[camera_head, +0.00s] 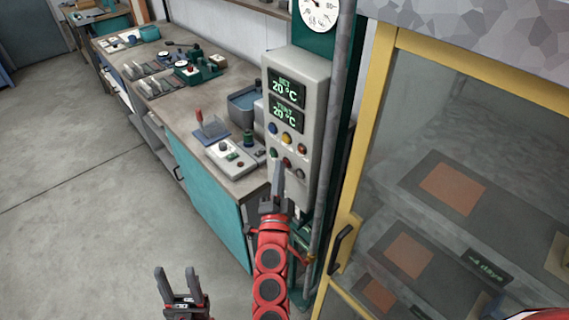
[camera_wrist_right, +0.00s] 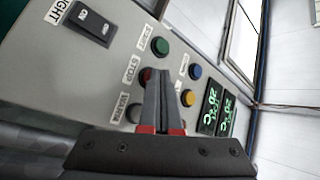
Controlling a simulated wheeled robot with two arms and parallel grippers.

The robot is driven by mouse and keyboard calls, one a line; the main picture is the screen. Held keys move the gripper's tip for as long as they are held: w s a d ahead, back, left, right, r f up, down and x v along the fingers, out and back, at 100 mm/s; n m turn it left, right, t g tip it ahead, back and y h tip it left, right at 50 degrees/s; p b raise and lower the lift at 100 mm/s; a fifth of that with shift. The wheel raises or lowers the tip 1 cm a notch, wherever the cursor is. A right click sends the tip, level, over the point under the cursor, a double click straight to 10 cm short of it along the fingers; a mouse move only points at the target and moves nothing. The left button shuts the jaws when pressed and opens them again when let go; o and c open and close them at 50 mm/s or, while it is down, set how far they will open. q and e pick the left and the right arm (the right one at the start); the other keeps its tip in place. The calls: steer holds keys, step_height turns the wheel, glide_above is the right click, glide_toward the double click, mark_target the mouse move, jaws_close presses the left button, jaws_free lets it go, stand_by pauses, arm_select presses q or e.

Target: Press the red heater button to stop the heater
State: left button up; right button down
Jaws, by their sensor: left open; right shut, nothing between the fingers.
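A grey control panel (camera_head: 309,105) carries two green displays reading 20 °C and two rows of buttons. The red button (camera_head: 287,162) sits in the middle of the lower row, and it shows in the right wrist view (camera_wrist_right: 145,75) beside a "STOP" label. My right gripper (camera_head: 279,168) is shut and empty, its fingertips at the lower row. In the right wrist view its fingers (camera_wrist_right: 159,80) are right beside the red button and partly cover it; I cannot tell whether they touch it. My left gripper (camera_head: 180,271) is open and empty, low over the floor.
A green button (camera_wrist_right: 160,46), a blue button (camera_wrist_right: 195,72) and a yellow button (camera_wrist_right: 188,97) are close by. A black switch (camera_wrist_right: 91,23) is on the same panel. A cluttered workbench (camera_head: 182,117) is left, a yellow-framed glass cabinet (camera_head: 384,80) right. The floor at left is clear.

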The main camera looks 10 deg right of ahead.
stand_by(0.5)
steer(key=shift+s+a, duration=0.5)
steer(key=shift+a, duration=0.05)
steer(key=shift+a, duration=0.15)
steer(key=shift+s+a+p, duration=0.15)
steer(key=shift+s+a, duration=0.6)
steer(key=shift+a, duration=0.2)
steer(key=shift+s+a+p, duration=0.15)
steer(key=shift+s+a, duration=0.55)
steer(key=shift+a, duration=0.25)
